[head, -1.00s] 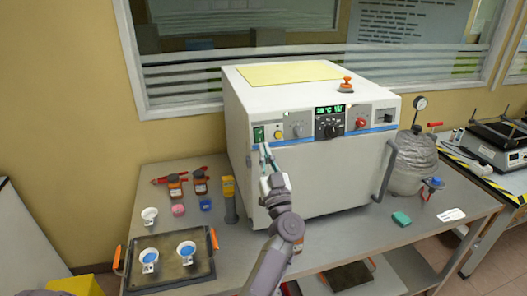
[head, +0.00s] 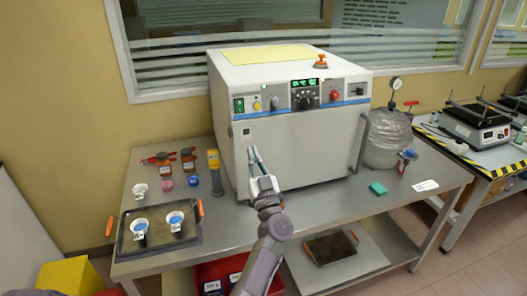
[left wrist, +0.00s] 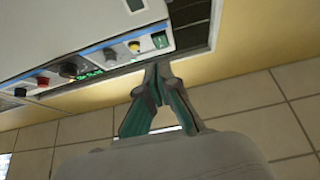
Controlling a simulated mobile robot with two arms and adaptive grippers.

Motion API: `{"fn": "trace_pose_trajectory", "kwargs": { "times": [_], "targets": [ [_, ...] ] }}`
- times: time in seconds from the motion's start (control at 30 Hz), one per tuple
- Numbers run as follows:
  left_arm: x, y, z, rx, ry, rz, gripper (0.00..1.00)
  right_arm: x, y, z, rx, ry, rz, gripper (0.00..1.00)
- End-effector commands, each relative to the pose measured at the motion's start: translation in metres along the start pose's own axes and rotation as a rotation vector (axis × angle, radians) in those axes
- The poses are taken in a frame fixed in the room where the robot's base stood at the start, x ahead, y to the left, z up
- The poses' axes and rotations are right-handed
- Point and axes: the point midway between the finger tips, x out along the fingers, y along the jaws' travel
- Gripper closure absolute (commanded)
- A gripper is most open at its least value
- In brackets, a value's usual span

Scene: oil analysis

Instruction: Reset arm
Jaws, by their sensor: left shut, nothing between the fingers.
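My left gripper (head: 254,152) is in front of the white oven's door in the head view, below the control panel, with its fingers pointing up. Its green-grey fingers meet at the tips in the left wrist view (left wrist: 157,70), and nothing is between them. The white oven (head: 295,150) stands on the steel table, with a lit green switch (head: 239,104) at the left of its panel. The switch also shows in the left wrist view (left wrist: 160,40). My right gripper is not in view.
A tray (head: 128,240) with two small cups of blue contents is at the table's left. Brown bottles (head: 188,160) and a yellow-topped cylinder (head: 215,175) stand left of the oven. A wrapped vessel with a gauge (head: 385,140) and a green block (head: 377,189) are at right.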

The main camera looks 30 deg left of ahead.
Motion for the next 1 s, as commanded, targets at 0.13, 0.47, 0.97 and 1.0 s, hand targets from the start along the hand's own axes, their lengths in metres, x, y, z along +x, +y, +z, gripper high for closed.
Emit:
{"fn": "trace_pose_trajectory", "kwargs": {
  "times": [0.13,0.47,0.97,1.0],
  "targets": [
    [0.0,0.0,0.0,0.0,0.0,0.0,1.0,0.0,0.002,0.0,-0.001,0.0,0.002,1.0],
    [-0.063,0.04,0.073,0.032,-0.105,0.26,1.0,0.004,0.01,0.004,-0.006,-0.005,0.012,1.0],
    [-0.368,0.024,0.295,0.145,-0.753,0.916,1.0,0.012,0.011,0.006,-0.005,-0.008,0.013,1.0],
    [-0.393,0.012,0.307,0.16,-0.813,0.948,1.0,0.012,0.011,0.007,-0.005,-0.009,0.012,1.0]
  ]
}}
